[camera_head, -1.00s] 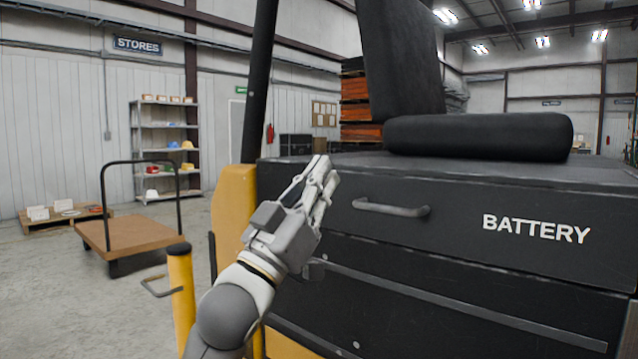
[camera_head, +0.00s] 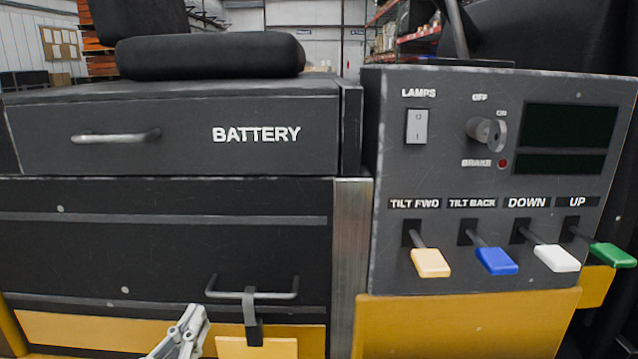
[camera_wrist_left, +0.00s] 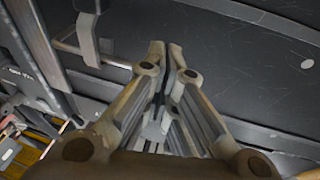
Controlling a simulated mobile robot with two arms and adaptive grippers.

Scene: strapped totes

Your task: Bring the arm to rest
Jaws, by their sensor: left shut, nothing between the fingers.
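My left gripper (camera_head: 190,318) is low in the head view, left of the lower handle with the dark strap. Its fingers are together with nothing between them. In the left wrist view the gripper (camera_wrist_left: 166,50) points at a dark panel, with its fingertips close together. The rest of the left arm is below the head view's edge. My right gripper is in neither view.
A black forklift body has a BATTERY drawer (camera_head: 260,155) and a lower handle (camera_head: 285,295) with a hanging strap (camera_head: 251,318). At right stands a control panel (camera_head: 400,165) with yellow, blue, white and green levers. A black seat (camera_head: 210,55) sits on top.

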